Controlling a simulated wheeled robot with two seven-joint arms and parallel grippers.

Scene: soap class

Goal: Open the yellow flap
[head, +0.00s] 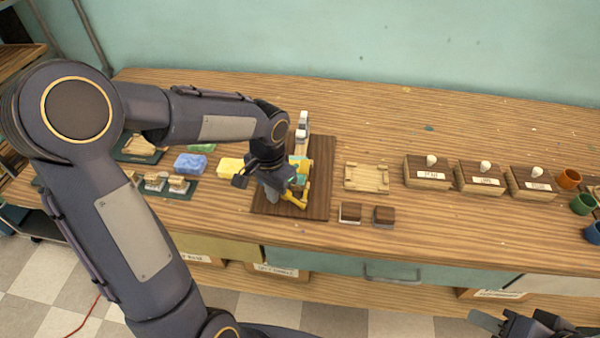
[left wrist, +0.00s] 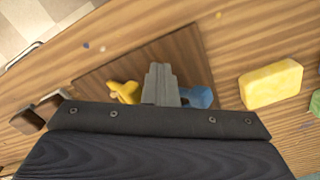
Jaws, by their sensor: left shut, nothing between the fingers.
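A yellow piece (head: 294,199), which looks like the yellow flap, is on a dark brown board (head: 318,207) on the bench. It also shows in the left wrist view (left wrist: 124,92), left of my fingers. My left gripper (head: 273,195) is over the board, close beside the yellow piece. In the left wrist view its fingers (left wrist: 162,84) are shut and empty, between the yellow piece and a blue piece (left wrist: 201,97). I cannot tell whether they touch the yellow piece. My arm hides part of the fixture. My right gripper (head: 518,325) is partly in view at the bottom right.
A yellow block (head: 231,168) and a blue block (head: 190,163) lie left of the board. A wooden tray (head: 367,177), labelled boxes (head: 428,173) and coloured cups (head: 583,204) stand to the right.

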